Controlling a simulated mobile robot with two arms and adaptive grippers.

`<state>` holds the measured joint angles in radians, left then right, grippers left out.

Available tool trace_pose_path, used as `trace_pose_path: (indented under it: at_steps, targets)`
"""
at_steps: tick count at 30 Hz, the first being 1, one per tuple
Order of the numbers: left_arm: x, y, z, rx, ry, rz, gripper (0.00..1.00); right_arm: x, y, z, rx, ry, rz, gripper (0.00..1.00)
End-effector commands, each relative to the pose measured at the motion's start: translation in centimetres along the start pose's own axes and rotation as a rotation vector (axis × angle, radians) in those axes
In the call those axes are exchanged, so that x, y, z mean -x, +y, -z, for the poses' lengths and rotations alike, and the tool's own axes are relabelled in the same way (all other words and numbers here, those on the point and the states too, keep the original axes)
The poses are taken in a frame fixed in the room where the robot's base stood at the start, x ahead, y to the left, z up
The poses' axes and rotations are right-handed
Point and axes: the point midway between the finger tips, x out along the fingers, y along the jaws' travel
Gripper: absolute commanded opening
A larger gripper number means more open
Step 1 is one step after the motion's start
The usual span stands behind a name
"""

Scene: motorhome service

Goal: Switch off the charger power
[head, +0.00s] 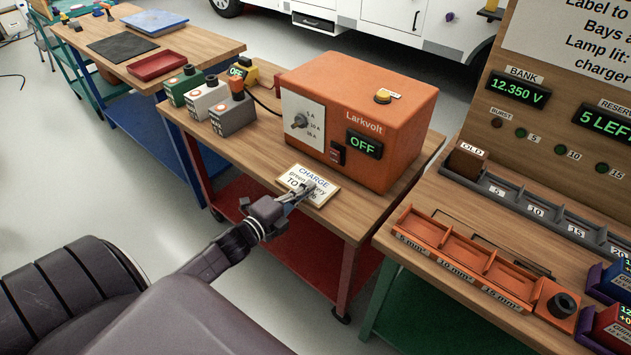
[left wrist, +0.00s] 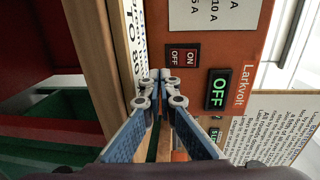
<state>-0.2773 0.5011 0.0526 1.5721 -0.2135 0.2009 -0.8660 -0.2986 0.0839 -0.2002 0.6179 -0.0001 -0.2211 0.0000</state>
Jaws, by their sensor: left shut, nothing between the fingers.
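The orange Larkvolt charger (head: 400,104) stands on the middle wooden bench. Its green display (head: 364,145) reads OFF, and the same reading shows in the left wrist view (left wrist: 218,92). The small red and black power switch (head: 337,154) sits left of the display; in the left wrist view the switch (left wrist: 183,56) bears the words ON and OFF. My left gripper (head: 308,190) is shut and empty, over the CHARGE card (head: 322,196) in front of the charger. In the left wrist view its fingertips (left wrist: 160,76) appear beside the switch, apart from it. My right gripper is not in view.
The dial (head: 300,121) is on the charger's front. Orange bins (head: 470,258) and a grey rack (head: 520,206) lie on the right bench.

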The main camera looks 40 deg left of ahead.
Motion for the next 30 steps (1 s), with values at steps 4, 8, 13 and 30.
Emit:
trace_pose_path:
  at_steps: [4,8,13,30]
  targets:
    - [2.4,1.0,0.0,0.001,-0.001,-0.003,0.00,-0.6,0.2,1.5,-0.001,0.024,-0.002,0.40]
    - [3.5,1.2,0.0,0.001,0.000,-0.002,0.00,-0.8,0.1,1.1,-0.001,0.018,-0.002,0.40]
    - [4.0,1.1,0.0,0.001,0.000,0.000,0.00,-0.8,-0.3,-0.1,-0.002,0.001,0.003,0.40]
    - [4.0,1.1,0.0,0.001,0.000,-0.001,0.00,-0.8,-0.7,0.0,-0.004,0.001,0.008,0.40]
